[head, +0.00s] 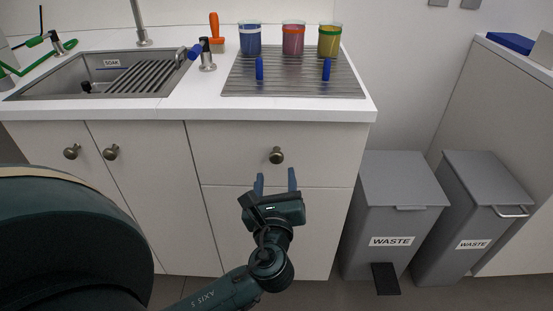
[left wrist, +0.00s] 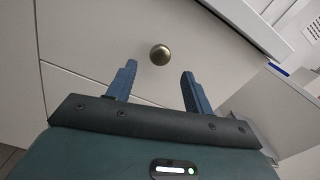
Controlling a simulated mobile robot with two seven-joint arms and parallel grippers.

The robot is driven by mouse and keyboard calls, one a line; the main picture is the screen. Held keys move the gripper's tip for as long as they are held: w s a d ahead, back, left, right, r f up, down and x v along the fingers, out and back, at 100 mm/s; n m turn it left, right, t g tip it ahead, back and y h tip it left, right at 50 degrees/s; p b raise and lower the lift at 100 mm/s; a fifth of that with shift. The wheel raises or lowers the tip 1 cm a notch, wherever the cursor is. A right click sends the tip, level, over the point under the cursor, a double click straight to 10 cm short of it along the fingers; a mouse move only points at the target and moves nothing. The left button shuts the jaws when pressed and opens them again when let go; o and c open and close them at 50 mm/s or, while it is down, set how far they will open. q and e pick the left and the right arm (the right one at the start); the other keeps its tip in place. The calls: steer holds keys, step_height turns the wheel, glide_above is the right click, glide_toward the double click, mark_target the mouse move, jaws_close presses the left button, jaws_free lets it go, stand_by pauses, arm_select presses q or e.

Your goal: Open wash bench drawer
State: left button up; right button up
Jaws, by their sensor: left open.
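The wash bench drawer (head: 230,150) is a pale front panel under the worktop, and it looks closed, flush with the cabinet. Its round brass knob (head: 277,155) sits at the middle of the panel. My left gripper (head: 275,182) is open and empty, just below and in front of the knob in the head view. In the left wrist view the knob (left wrist: 160,54) shows beyond the two blue fingertips (left wrist: 158,70), roughly between them, with no visible contact. My right gripper is not in view.
Two grey waste bins (head: 400,195) (head: 485,200) stand on the floor right of the bench. Three pigment jars (head: 293,40) stand on the ribbed drainboard (head: 300,90). A sink (head: 100,75) is at left. Two cupboard doors (head: 150,190) with knobs are left of the drawer.

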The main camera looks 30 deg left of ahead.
mark_target(276, 161)
arm_select(q)
steer(key=x, duration=0.7)
steer(key=shift+w+a+b, duration=0.1)
steer(key=shift+w+b, duration=0.2)
steer(key=shift+c, duration=0.4)
jaws_close()
